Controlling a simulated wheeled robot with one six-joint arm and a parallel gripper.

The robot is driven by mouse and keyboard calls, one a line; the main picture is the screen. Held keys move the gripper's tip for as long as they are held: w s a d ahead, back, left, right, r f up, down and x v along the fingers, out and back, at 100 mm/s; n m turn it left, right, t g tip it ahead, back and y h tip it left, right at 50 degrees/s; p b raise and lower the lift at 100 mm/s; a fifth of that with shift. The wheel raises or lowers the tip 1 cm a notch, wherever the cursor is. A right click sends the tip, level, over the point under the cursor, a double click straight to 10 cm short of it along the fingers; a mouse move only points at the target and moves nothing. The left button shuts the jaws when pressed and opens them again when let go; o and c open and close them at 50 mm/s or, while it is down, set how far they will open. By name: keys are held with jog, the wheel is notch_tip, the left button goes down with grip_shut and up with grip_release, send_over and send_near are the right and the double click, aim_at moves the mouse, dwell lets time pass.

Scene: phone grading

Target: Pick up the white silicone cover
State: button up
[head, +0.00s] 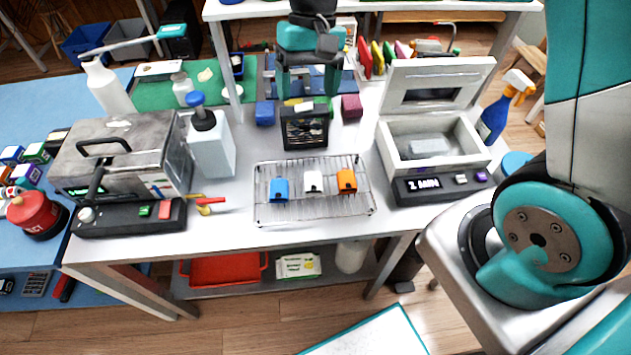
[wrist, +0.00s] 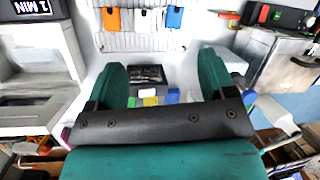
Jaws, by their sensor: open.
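The white silicone cover (head: 313,182) lies on a wire rack (head: 268,215), between a blue cover (head: 279,189) and an orange cover (head: 346,181). My gripper (head: 308,95) is open and empty. It is behind the rack, over or near a small black box (head: 303,137), apart from the covers. Its two teal fingers also show in the wrist view (wrist: 160,66).
An open grey box with a "1 MIN" display (head: 425,189) stands right of the rack. A white pump bottle with a blue top (head: 211,150) and a metal case (head: 125,140) stand left. Blue (head: 265,113) and dark red (head: 351,106) cubes flank the black box.

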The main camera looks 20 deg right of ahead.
jog(key=w+d+f+m+g, duration=0.1)
jog(key=w+d+f+m, duration=0.35)
jog(key=f, duration=0.55)
jog(key=p, duration=0.4)
send_over(313, 180)
jog(key=w+d, duration=0.1)
jog(key=w, duration=0.1)
jog(key=shift+n+g, duration=0.3)
jog(key=shift+n, duration=0.05)
jog(key=f, duration=1)
jog(key=shift+s+d+f, duration=0.2)
jog(key=shift+f, duration=0.15)
jog(key=shift+w+p+x, duration=0.15)
jog(key=shift+p+x, duration=0.45)
jog(key=shift+x, duration=0.85)
jog(key=shift+w+p+x, duration=0.2)
jog(key=shift+p+x, duration=0.4)
jog(key=shift+x, duration=0.85)
jog(key=c, duration=1)
